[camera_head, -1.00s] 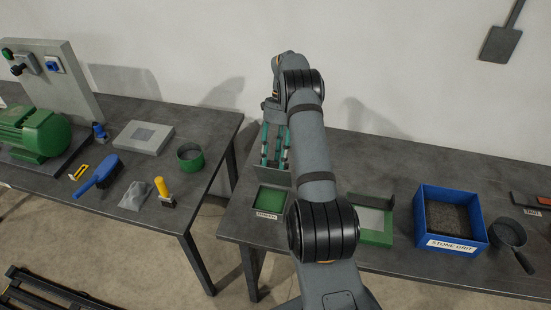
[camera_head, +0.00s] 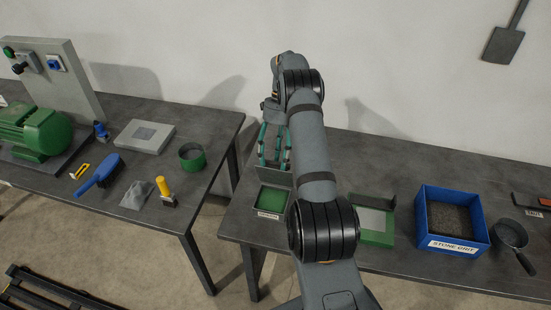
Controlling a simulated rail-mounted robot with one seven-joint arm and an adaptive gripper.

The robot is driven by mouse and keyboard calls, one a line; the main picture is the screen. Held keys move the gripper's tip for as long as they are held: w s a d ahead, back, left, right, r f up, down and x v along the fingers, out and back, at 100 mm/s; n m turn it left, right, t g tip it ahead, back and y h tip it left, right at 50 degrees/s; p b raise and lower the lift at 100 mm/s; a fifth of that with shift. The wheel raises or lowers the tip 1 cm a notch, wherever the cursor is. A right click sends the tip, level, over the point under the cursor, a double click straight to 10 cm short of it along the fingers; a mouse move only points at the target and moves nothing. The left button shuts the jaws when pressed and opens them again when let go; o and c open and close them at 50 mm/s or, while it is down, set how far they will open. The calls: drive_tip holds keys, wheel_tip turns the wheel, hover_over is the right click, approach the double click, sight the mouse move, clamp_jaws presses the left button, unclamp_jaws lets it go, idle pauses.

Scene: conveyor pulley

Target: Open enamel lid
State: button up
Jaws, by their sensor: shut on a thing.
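A small open green box (camera_head: 272,200) with a white label on its front stands near the left end of the right-hand table. The label is too small to read surely. A grey plate, which looks like the enamel lid (camera_head: 279,180), stands raised along the back edge of the box. My gripper (camera_head: 274,160), with teal fingers, points down at the top of this lid and is shut on it. The fingertips are small and my arm covers the area to the right, so the exact contact is hard to see.
A green tray with a pale panel (camera_head: 371,220) lies right of my arm. Further right are a blue STONE GRIT bin (camera_head: 452,222) and a dark pan (camera_head: 512,238).

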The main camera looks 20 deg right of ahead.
drive_tip(key=shift+s+d+f, duration=0.15)
drive_tip(key=shift+d+f, duration=0.7)
drive_tip(key=shift+d, duration=0.05)
drive_tip(key=shift+a+r, duration=0.4)
drive_tip(key=shift+a, duration=0.2)
drive_tip(key=shift+w+d+f, duration=0.1)
drive_tip(key=shift+w+d, duration=0.05)
drive_tip(key=shift+w, duration=0.1)
drive_tip(key=shift+w+r, duration=0.1)
drive_tip(key=shift+r, duration=0.5)
wheel_tip(320, 180, up, 10)
drive_tip(key=shift+a, duration=0.4)
drive_tip(key=shift+c, duration=0.3)
